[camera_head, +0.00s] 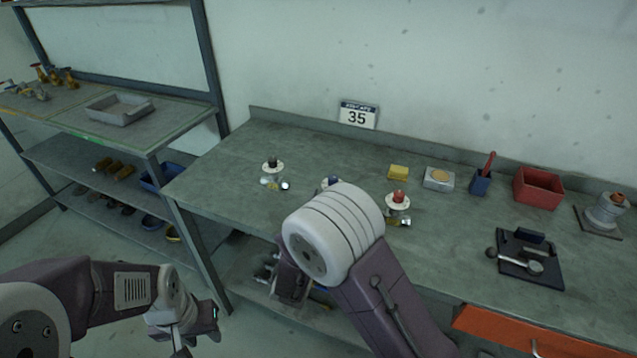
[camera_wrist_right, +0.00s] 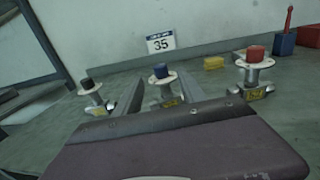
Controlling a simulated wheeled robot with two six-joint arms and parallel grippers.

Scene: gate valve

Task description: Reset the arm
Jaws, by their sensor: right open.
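Three small valves with white flanges stand in a row on the grey workbench. The left valve has a black top (camera_head: 272,174), the middle one a blue top (camera_wrist_right: 161,72), and the right one a red top (camera_head: 398,203). In the head view my right arm hides most of the middle valve. My right gripper (camera_wrist_right: 158,95) is open and empty, its fingers pointing toward the middle valve from the front and apart from it. My left gripper (camera_head: 196,322) is low at the left, in front of the bench and away from the valves; its jaw opening is unclear.
Behind the valves are a yellow block (camera_head: 398,172), a blue holder (camera_head: 480,182) and a red bin (camera_head: 538,188). A black tray (camera_head: 548,271) lies at the right. A shelf rack (camera_head: 150,150) stands left. An orange drawer (camera_head: 530,335) shows below the bench.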

